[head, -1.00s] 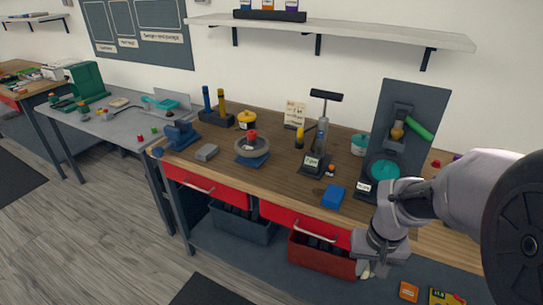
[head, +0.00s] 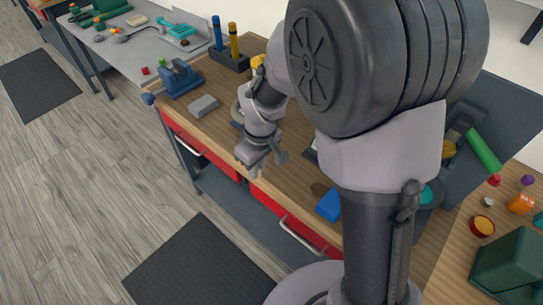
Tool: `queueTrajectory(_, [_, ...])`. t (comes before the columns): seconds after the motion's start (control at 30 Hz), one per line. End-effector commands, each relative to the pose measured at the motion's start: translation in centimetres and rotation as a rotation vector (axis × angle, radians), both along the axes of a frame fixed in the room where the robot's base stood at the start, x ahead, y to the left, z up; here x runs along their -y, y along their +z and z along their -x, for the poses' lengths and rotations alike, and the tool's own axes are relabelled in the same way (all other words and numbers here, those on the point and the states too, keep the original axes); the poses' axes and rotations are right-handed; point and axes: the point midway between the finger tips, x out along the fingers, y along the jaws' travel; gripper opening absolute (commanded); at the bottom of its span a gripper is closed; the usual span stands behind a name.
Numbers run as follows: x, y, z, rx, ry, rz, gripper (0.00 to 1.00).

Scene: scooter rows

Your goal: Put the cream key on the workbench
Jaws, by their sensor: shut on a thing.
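The workbench (head: 222,127) has a wooden top and red drawers, and runs from upper left to lower right in the head view. My gripper (head: 260,164) is above the bench's front part, pointing down. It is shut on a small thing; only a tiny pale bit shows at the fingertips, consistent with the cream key. The key's shape is mostly hidden by the fingers. I cannot tell how far the fingertips are above the wood.
A grey block (head: 203,106) and a blue vise (head: 181,80) are left of my gripper. A blue block (head: 329,204) lies to its right near the front edge. My arm hides much of the bench middle. Bare wood shows between the grey block and gripper.

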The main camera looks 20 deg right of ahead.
Motion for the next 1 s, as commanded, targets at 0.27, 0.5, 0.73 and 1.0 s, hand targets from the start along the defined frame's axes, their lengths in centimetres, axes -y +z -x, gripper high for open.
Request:
queueTrajectory(0.27, [5.0,-0.9,-5.5,0.001,-0.004,0.000,0.00])
queueTrajectory(0.5, [6.1,-2.3,-6.7,-0.001,-0.001,0.000,0.00])
queueTrajectory(0.73, [6.1,-4.4,-6.7,0.000,-0.002,0.000,0.00])
queueTrajectory(1.0, [6.1,-4.7,-6.7,0.000,-0.002,0.000,0.21])
